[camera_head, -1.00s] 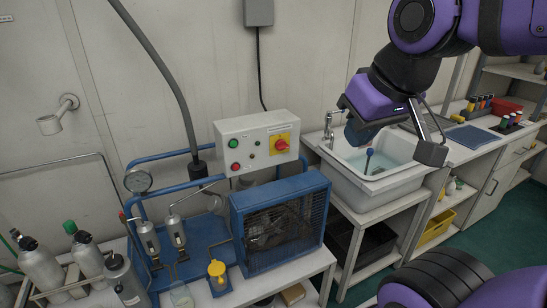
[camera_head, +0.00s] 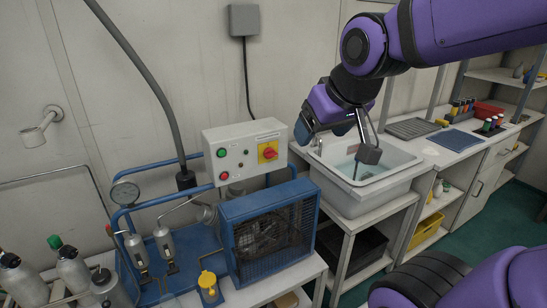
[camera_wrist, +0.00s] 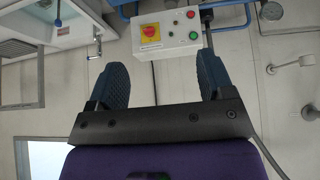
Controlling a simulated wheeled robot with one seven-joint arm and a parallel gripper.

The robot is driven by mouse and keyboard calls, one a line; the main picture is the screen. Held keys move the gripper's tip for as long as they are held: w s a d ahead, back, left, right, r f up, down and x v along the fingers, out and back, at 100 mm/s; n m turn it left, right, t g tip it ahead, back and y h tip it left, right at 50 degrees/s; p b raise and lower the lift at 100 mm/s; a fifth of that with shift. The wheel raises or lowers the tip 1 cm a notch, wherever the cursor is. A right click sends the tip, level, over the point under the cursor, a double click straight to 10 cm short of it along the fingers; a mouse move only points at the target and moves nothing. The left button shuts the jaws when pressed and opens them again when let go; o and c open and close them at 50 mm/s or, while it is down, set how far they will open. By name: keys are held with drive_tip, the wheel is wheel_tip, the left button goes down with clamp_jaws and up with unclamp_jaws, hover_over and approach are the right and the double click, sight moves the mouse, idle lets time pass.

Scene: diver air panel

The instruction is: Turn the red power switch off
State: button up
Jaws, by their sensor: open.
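The red power switch (camera_head: 269,153) is a red rotary knob on a yellow plate, at the right end of the white control box (camera_head: 235,154). In the wrist view the red knob (camera_wrist: 149,31) shows upside down at the upper middle, beyond the fingers. My gripper (camera_head: 307,134) is to the right of the box in the head view, in front of the sink. Its fingers (camera_wrist: 162,80) are open and empty, apart from the knob. I cannot tell the knob's setting.
Green and red buttons (camera_head: 222,153) sit on the box's left part. A blue caged fan unit (camera_head: 268,235) stands below the box. The white sink (camera_head: 365,175) with its tap (camera_head: 317,146) is to the right. A grey conduit (camera_head: 150,80) runs down to the left.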

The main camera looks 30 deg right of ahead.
sight(273, 155)
drive_tip(key=w+d+f+t, duration=0.3)
drive_tip(key=w+f, duration=0.3)
drive_tip(key=w, duration=0.4)
drive_tip(key=w+d+f+t, duration=0.3)
drive_tip(key=w+f, duration=0.2)
drive_tip(key=w, duration=0.6)
wheel_tip(273, 155, down, 14)
drive_tip(key=w+d+t, duration=0.2)
drive_tip(key=d+t, duration=0.1)
drive_tip(key=t, duration=0.2)
drive_tip(key=w, duration=1.1)
drive_tip(key=shift+w+r, duration=0.1)
drive_tip(key=c, duration=0.9)
